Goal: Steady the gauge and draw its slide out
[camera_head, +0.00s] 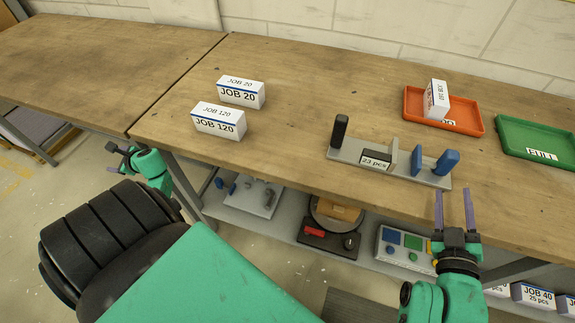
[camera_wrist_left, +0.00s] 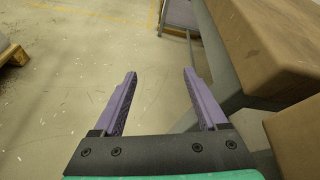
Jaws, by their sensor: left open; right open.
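The gauge has a pale grey base plate (camera_head: 345,154) lying on the table near its front edge. I cannot tell which part is the slide. My right gripper (camera_head: 453,197) is open and empty, in front of the gauge's right end and apart from it. My left gripper (camera_head: 112,158) is open and empty beyond the table's front edge, far left of the gauge; its fingers (camera_wrist_left: 160,76) point over bare floor.
Boxes labelled JOB 20 (camera_head: 241,94) and JOB 120 (camera_head: 218,123) stand left on the table (camera_head: 290,100). An orange tray (camera_head: 462,122) holds a white box (camera_head: 436,100); a green tray (camera_head: 535,140) marked FULL is beside it. A lower shelf (camera_head: 275,232) carries several devices.

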